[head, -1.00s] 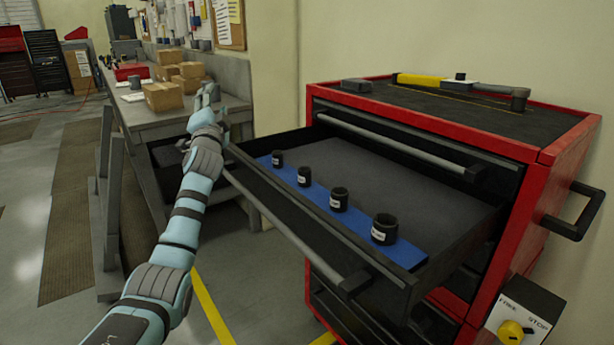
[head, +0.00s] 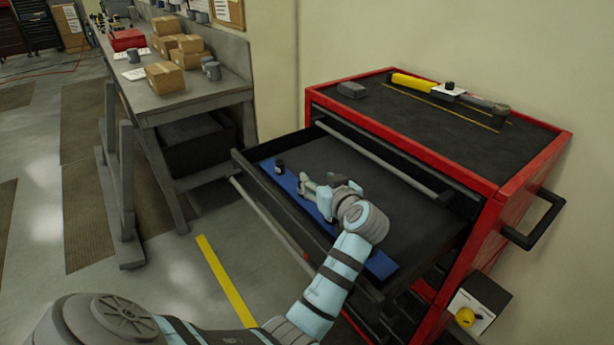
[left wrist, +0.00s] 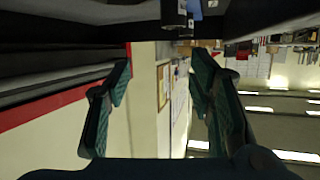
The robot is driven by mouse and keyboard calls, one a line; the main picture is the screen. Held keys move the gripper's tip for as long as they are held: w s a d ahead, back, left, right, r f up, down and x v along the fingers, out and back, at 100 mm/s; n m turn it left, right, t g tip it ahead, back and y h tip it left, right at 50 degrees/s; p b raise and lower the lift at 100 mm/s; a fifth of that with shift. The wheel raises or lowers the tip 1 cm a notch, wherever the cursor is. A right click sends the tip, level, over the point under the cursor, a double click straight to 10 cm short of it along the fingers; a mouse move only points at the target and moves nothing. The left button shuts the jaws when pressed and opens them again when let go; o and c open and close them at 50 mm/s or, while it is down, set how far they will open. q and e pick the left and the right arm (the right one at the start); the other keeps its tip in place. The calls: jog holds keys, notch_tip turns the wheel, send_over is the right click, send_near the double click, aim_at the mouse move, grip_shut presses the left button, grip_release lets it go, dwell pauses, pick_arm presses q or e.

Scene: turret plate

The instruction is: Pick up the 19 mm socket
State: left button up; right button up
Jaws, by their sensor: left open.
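A small black socket (head: 280,166) stands upright on the blue strip (head: 382,265) at the far left end of the open drawer. Its label is too small to read, so I cannot tell its size. The other sockets on the strip are hidden behind my arm and gripper. My left gripper (head: 312,190) is open over the strip, to the right of the visible socket and apart from it. The left wrist view shows the two open fingers (left wrist: 160,72) with nothing between them, and a dark labelled socket (left wrist: 174,12) at its top edge. My right gripper is out of view.
The drawer belongs to a red cabinet (head: 532,165); its front wall and handle bar (head: 262,222) border the strip. A yellow-handled tool (head: 414,83) lies on the cabinet top. A grey bench (head: 198,98) with cardboard boxes stands left. The drawer's back floor is clear.

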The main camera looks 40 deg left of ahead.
pick_arm(q)
jog(key=f, duration=0.1)
jog(key=s+a+f, duration=0.1)
jog(key=shift+s+f+g+h, duration=0.1)
jog(key=shift+f+g+h, duration=0.2)
jog(key=shift+f, duration=0.05)
jog(key=p+x, duration=0.1)
jog(key=x, duration=0.5)
jog(key=shift+a, duration=0.2)
jog(key=shift+s+d, duration=0.1)
grip_shut()
jog(key=shift+r, duration=0.15)
